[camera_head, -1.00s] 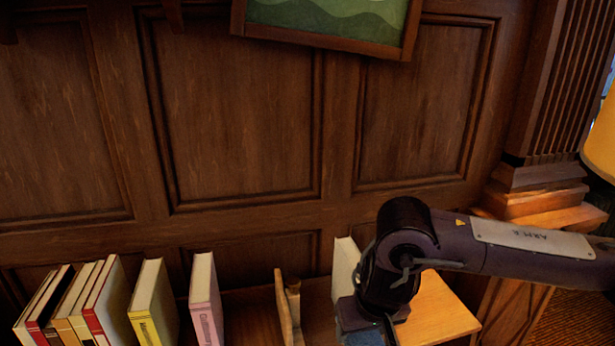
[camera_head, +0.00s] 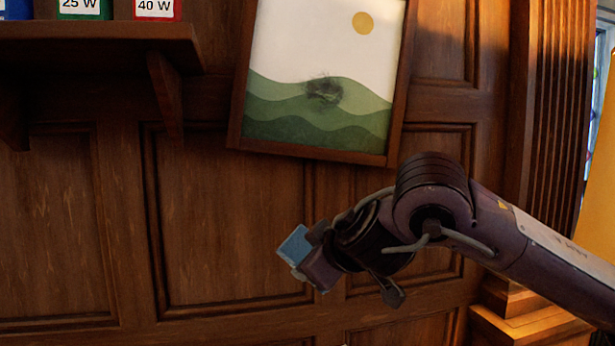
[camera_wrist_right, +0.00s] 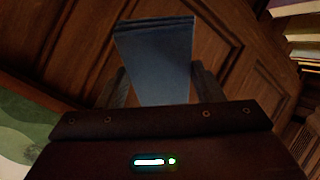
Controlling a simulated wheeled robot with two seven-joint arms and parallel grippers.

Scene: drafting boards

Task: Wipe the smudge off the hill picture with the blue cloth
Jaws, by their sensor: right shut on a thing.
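The hill picture (camera_head: 290,122) hangs slightly tilted in a brown wooden frame on the panelled wall. It shows green hills, a pale sky and a yellow sun. A dark smudge (camera_head: 323,91) lies on its upper hills. My right gripper (camera_head: 304,257) is below the picture, apart from it, shut on the folded blue cloth (camera_head: 294,245). In the right wrist view the blue cloth (camera_wrist_right: 158,62) sticks out between the two fingers, and a corner of the picture (camera_wrist_right: 22,130) shows at the left. My left gripper is not in view.
A dark wall shelf (camera_head: 100,42) with coloured boxes marked 25 W and 40 W (camera_head: 157,10) is at the upper left. A fluted wooden column (camera_head: 555,130) stands at the right. The wall left of my right gripper is clear.

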